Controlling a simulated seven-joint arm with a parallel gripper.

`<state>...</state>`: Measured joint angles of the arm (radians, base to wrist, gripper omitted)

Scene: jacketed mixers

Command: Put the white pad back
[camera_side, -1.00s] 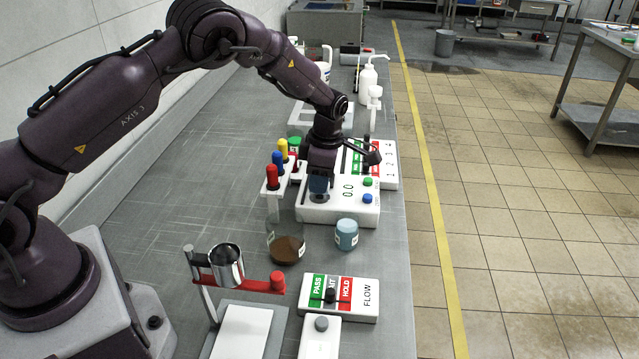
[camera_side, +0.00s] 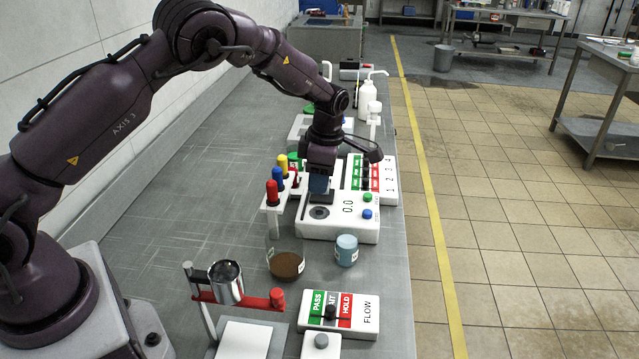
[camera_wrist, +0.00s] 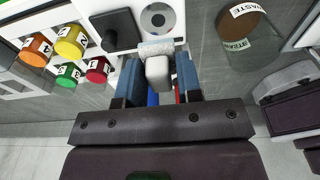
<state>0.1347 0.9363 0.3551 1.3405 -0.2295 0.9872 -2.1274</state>
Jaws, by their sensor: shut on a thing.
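A white, rough-textured pad (camera_wrist: 155,47) shows at the far end of this block. The pad lies close to the edge of the white unit in that view; I cannot tell whether it touches. In the side view the pad is hidden by the gripper.
A rack with red, blue and yellow handles (camera_side: 273,190) stands left of the gripper. A jar with brown contents (camera_side: 286,263) and a blue-grey cup (camera_side: 346,250) stand in front. Bench at left is clear.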

